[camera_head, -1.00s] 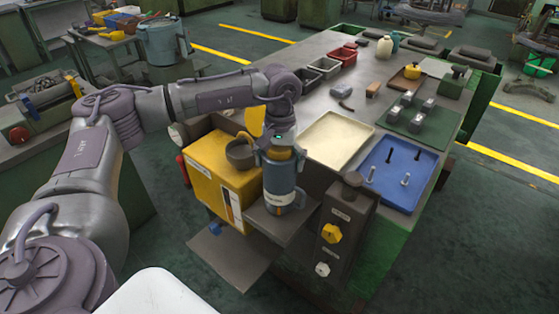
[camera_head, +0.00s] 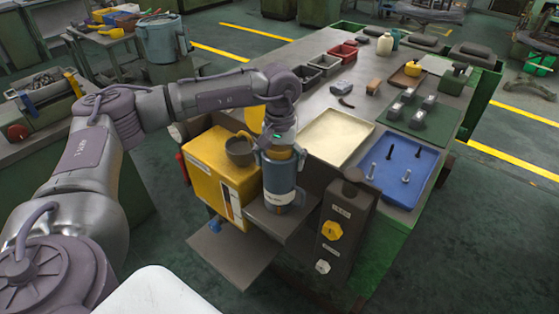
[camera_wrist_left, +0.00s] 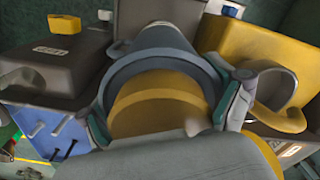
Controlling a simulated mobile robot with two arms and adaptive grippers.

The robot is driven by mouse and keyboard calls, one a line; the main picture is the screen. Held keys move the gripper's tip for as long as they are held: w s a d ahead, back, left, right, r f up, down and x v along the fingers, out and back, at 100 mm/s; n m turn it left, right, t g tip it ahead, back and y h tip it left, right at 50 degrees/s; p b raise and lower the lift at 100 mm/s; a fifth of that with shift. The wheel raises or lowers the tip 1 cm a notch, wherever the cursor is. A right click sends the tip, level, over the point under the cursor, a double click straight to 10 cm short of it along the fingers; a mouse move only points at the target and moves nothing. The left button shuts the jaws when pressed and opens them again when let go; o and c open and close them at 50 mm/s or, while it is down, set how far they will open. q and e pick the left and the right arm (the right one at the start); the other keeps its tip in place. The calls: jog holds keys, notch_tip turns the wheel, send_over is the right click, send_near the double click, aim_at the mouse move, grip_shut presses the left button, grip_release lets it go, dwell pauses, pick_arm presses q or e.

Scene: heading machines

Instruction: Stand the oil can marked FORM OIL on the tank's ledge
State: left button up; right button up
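The oil can (camera_head: 280,180) has a blue-grey body, a yellow top and a pale label too small to read. It stands upright at the grey ledge (camera_head: 292,225) in front of the yellow tank (camera_head: 215,165). Its base looks on or just over the ledge; contact cannot be told. My left gripper (camera_head: 280,153) reaches down from above, shut on the can, one finger on each side. In the left wrist view the can (camera_wrist_left: 160,60) sits between the fingers of the gripper (camera_wrist_left: 168,110). My right gripper is not in view.
A dark cup (camera_head: 240,151) sits at the tank's top beside the can. A grey box with a yellow knob (camera_head: 340,230) stands right of the ledge. A cream tray (camera_head: 338,135) and a blue tray with bolts (camera_head: 400,170) lie on the bench behind. A lower plate (camera_head: 235,257) juts out below.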

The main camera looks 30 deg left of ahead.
pick_arm(q)
jog(key=shift+o, duration=0.6)
jog(key=shift+r, duration=0.1)
